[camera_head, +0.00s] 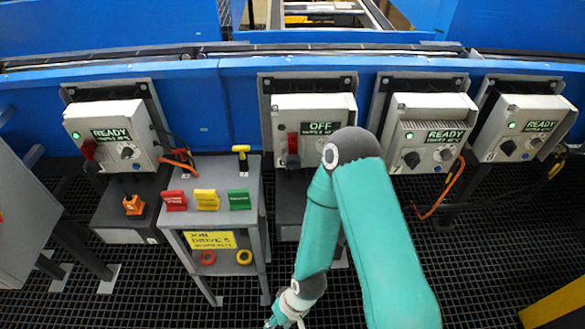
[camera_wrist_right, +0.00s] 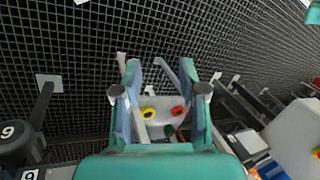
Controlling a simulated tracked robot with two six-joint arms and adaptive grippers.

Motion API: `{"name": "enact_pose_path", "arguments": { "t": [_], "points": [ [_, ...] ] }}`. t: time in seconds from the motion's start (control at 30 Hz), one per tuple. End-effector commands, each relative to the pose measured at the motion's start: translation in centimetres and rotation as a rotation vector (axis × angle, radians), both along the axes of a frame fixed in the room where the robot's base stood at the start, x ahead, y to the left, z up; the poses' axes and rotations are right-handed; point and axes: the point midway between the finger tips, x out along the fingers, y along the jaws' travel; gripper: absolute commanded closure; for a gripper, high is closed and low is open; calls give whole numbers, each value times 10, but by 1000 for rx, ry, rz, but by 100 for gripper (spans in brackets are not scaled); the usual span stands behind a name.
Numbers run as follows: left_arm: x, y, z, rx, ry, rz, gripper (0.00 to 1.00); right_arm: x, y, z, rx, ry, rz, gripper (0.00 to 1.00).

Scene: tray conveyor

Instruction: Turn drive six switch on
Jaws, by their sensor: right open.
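The drive box that reads OFF (camera_head: 314,128) is second from the left on the blue wall in the head view. Its dark rotary switch (camera_head: 292,160) has a red piece (camera_head: 293,143) above it. My right arm hides part of the box's lower right. The drive numbers are too small to read for certain. My right gripper (camera_head: 278,322) is low at the bottom edge of the head view, below and away from the box. In the right wrist view its two fingers (camera_wrist_right: 160,95) are apart with nothing held. My left gripper is not in view.
Three other drive boxes read READY: one at left (camera_head: 110,132) and two at right (camera_head: 430,132) (camera_head: 525,127). A grey stand (camera_head: 253,215) holds red, yellow and green blocks, with red and yellow rings below. An orange padlock-like item (camera_head: 133,205) sits at left. Dark grating covers the floor.

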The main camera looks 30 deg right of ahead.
Motion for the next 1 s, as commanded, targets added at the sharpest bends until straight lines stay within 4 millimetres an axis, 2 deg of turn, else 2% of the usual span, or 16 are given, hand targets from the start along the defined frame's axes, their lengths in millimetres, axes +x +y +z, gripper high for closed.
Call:
{"name": "enact_pose_path", "arguments": {
  "t": [0.03, 0.13, 0.2, 0.27, 0.37, 0.47, 0.5, 0.57, 0.6, 0.7, 0.83, 0.9, 1.0],
  "points": [
    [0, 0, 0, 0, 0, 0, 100, 0, 0, 0, 0, 0, 0, 57],
    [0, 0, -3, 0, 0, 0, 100, 3, -1, -1, -3, -11, -1, 40],
    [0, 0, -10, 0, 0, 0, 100, 12, -2, -4, -14, -43, -3, 30],
    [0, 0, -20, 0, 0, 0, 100, 25, -5, -6, -31, -91, -8, 30],
    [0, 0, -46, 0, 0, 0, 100, 62, -4, -8, -78, -227, -13, 30],
    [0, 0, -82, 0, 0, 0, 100, 109, -15, 0, -153, -424, -35, 30],
    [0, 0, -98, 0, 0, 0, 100, 129, -20, 8, -190, -515, -48, 30],
    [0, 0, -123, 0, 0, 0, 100, 155, -29, 24, -251, -656, -72, 30],
    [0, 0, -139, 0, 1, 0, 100, 170, -36, 38, -295, -750, -92, 30],
    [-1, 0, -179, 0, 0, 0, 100, 193, -53, 77, -411, -963, -157, 30],
    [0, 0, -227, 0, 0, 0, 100, 194, -81, 128, -559, -1181, -274, 30],
    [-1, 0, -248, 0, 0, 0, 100, 184, -95, 150, -631, -1261, -343, 30],
    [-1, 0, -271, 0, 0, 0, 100, 165, -115, 172, -715, -1331, -434, 30]
  ]
}}
